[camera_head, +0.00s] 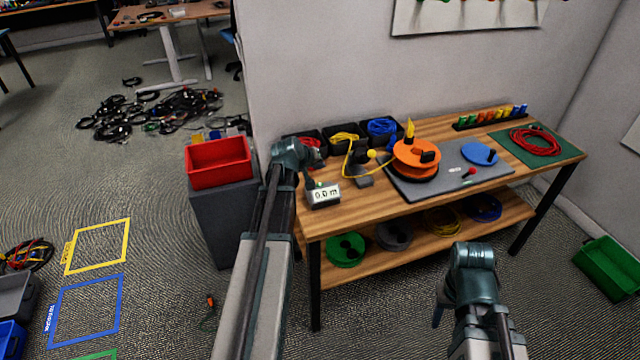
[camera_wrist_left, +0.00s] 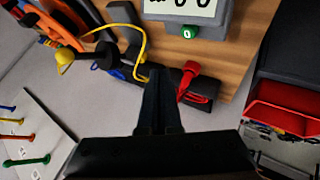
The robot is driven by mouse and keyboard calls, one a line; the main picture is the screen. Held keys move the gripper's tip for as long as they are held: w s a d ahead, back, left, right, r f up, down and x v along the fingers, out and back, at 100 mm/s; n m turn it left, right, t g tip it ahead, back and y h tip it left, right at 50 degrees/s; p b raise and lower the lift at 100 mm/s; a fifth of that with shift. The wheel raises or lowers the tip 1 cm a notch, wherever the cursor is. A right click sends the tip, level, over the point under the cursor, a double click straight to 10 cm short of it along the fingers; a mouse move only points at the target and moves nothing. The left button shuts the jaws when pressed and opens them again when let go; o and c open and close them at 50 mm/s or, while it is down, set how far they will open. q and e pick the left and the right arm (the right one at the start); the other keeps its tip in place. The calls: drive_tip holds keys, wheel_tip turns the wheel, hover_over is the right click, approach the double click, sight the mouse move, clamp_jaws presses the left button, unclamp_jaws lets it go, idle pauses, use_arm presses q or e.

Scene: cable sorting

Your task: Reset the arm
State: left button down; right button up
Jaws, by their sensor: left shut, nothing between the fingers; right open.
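My left gripper (camera_head: 313,160) is over the left end of the wooden workbench (camera_head: 325,222), near the black bins at the back. In the left wrist view its fingers (camera_wrist_left: 160,78) are together with nothing between them. They point toward a dark bin holding a red cable (camera_wrist_left: 195,84). My right arm is folded low at the bottom right of the head view, in front of the bench. The right gripper (camera_head: 438,314) shows only in part and is apart from everything; it is open.
A length meter (camera_head: 323,195), yellow cable on a stand (camera_head: 364,180) and orange reel (camera_head: 416,154) are near the left arm. Blue disc (camera_head: 478,153) and red coil (camera_head: 536,141) lie farther right. A red bin (camera_head: 219,163) stands left; a green crate (camera_head: 609,269) is on the floor right.

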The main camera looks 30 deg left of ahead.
idle(0.4)
use_arm(q)
drive_tip(key=s+d+f+m+g+h+p, duration=0.1)
drive_tip(key=s+d+m+g, duration=0.2)
drive_tip(key=d, duration=0.9)
drive_tip(key=s+d+f+m+g+h+p, duration=0.1)
drive_tip(key=s+d+m+g, duration=0.3)
drive_tip(key=d, duration=0.7)
drive_tip(key=s+d+m+g+y+p, duration=0.1)
drive_tip(key=s+d+m, duration=0.2)
drive_tip(key=s+d, duration=0.4)
drive_tip(key=s+d+m+g+y+p, duration=0.1)
drive_tip(key=s+d, duration=0.5)
drive_tip(key=s, duration=0.6)
drive_tip(key=shift+d+m+g+y, duration=0.35)
drive_tip(key=shift+m+y, duration=0.25)
drive_tip(key=shift+m, duration=0.4)
drive_tip(key=shift+s, duration=0.1)
